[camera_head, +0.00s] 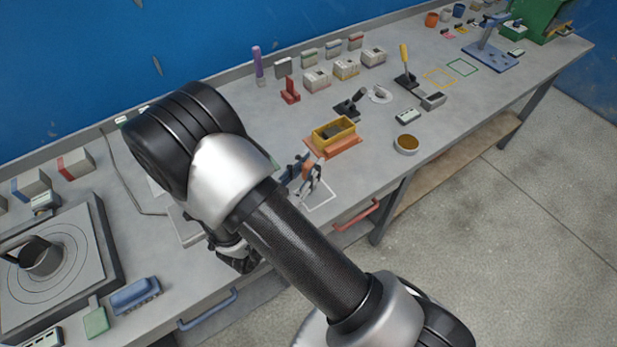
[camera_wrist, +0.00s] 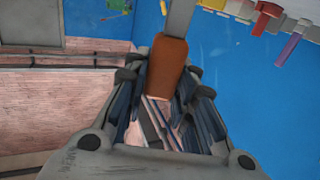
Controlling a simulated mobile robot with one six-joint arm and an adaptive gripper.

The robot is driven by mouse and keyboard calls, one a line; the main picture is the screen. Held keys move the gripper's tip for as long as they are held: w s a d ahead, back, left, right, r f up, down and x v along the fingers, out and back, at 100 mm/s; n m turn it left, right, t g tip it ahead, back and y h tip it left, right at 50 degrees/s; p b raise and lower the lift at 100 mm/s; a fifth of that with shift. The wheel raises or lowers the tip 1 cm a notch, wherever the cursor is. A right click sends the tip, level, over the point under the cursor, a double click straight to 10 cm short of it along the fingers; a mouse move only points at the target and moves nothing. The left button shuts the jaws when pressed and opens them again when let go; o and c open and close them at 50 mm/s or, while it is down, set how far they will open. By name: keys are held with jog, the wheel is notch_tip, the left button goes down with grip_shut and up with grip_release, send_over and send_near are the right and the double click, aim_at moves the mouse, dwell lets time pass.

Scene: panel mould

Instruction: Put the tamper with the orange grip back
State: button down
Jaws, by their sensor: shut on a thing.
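My gripper (camera_head: 307,176) is over the front middle of the bench in the head view. It is shut on the tamper, whose orange grip (camera_wrist: 167,68) sits between the fingers in the wrist view. A grey flat part of the tamper (camera_wrist: 181,18) runs out of the top of that view, so its end is hidden. In the head view only a bit of the orange grip (camera_head: 307,169) shows among the fingers. A white outlined square (camera_head: 321,202) on the bench is partly hidden by my gripper.
A yellow mould box (camera_head: 323,141) on an orange base is just behind my gripper. Behind it stand a red stand (camera_head: 290,92), a purple-handled tool (camera_head: 257,62) and a yellow-handled tool (camera_head: 404,56). A round bowl (camera_head: 406,145) is to the right. My arm hides the bench's left middle.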

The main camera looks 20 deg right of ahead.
jog(key=shift+f+b, duration=0.5)
jog(key=shift+f, duration=1.25)
jog(key=shift+f, duration=0.2)
jog(key=c, duration=1.3)
grip_release()
jog(key=shift+c, duration=0.2)
jog(key=shift+r, duration=0.1)
